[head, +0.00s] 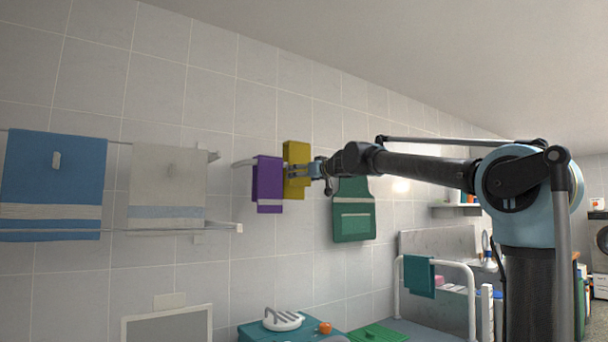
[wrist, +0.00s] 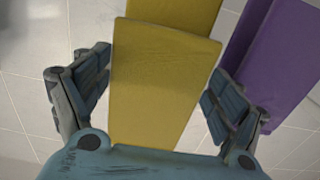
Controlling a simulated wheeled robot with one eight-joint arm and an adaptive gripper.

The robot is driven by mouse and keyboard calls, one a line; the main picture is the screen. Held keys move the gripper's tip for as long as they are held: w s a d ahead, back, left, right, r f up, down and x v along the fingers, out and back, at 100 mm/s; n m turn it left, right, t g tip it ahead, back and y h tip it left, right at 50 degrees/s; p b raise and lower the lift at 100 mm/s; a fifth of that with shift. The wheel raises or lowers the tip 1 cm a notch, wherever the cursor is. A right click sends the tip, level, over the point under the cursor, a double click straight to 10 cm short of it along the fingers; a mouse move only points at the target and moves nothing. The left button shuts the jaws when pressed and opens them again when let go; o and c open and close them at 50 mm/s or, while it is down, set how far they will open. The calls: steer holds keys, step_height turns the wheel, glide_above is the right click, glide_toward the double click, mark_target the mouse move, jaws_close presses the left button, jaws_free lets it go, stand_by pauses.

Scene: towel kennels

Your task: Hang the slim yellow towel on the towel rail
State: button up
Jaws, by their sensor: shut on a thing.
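The slim yellow towel (head: 296,153) is upright near the tiled wall, just right of a purple towel (head: 268,180). My gripper (head: 313,170) is shut on the yellow towel from the right. In the wrist view the yellow towel (wrist: 160,80) fills the space between the fingers of my gripper (wrist: 160,92), with a second layer showing behind its near face. The towel rail (head: 243,163) juts out at the purple towel's upper left; the rest is hidden behind the towels. I cannot tell whether the yellow towel rests on the rail.
The purple towel (wrist: 272,65) is close to the right finger in the wrist view. A green hanging cloth (head: 354,222) is on the wall to the right. A rack with a blue towel (head: 52,180) and a white towel (head: 166,180) is at left. A teal cabinet (head: 262,332) stands below.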

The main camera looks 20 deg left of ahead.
steer(key=shift+f, duration=3.5)
steer(key=o, duration=1)
steer(key=v, duration=1.2)
steer(key=shift+w+d, duration=0.15)
